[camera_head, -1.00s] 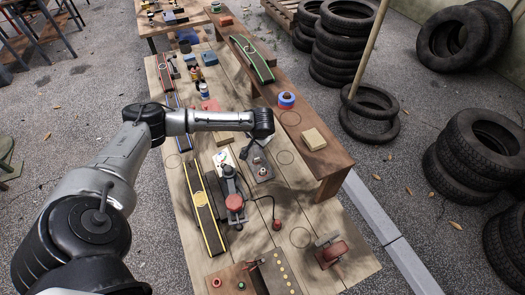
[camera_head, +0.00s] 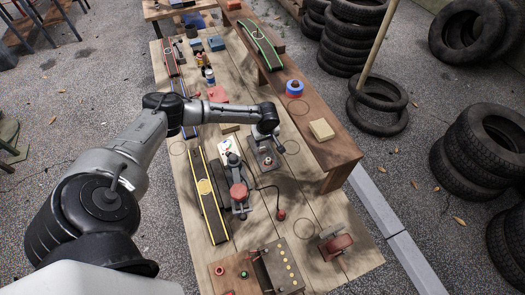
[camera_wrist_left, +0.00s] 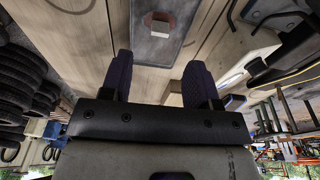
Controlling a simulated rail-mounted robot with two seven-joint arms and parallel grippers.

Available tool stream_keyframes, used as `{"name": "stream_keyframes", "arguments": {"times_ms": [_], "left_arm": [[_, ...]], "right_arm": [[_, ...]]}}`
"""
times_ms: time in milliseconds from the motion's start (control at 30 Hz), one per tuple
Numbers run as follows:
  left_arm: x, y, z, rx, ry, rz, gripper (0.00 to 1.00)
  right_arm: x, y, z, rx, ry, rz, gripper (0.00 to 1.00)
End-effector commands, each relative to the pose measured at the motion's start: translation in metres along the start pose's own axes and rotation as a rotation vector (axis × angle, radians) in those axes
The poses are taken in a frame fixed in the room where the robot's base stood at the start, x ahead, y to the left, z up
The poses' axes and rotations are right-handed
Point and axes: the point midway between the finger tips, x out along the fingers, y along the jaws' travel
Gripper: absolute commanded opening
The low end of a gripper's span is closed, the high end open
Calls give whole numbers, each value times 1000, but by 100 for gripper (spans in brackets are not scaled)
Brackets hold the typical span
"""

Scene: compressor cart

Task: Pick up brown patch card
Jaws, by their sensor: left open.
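My left gripper (camera_head: 265,138) hangs over a dark grey plate (camera_head: 262,163) with a small block on it, near the middle of the workbench. In the left wrist view the gripper (camera_wrist_left: 158,72) has its two dark fingers apart with nothing held between them. The grey plate (camera_wrist_left: 146,52) and its block (camera_wrist_left: 160,23) lie beyond the fingertips. A dark brown flat piece (camera_head: 217,172) lies left of a red-topped tool (camera_head: 239,191). It may be the brown patch card, but I cannot tell for sure. My right gripper is not in view.
A raised wooden shelf (camera_head: 338,157) runs along the bench's right side, with a tan block (camera_head: 321,129) and a blue-and-red roll (camera_head: 294,88). A yellow-edged strip (camera_head: 209,205) lies at left. A red clamp-like tool (camera_head: 335,242) stands at the front right.

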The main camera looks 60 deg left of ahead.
Motion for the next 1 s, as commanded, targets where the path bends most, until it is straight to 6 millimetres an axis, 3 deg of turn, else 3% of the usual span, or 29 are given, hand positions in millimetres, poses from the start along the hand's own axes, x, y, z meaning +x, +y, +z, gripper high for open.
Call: {"name": "stream_keyframes", "arguments": {"times_ms": [100,433,700,1000], "left_arm": [[17,0,1,1,-1,0,55],[36,0,0,2,0,0,55],[71,0,-2,2,0,-1,55],[81,-1,-3,3,1,0,55]], "right_arm": [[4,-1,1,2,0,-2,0],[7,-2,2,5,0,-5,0],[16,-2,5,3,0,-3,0],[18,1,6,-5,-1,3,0]]}}
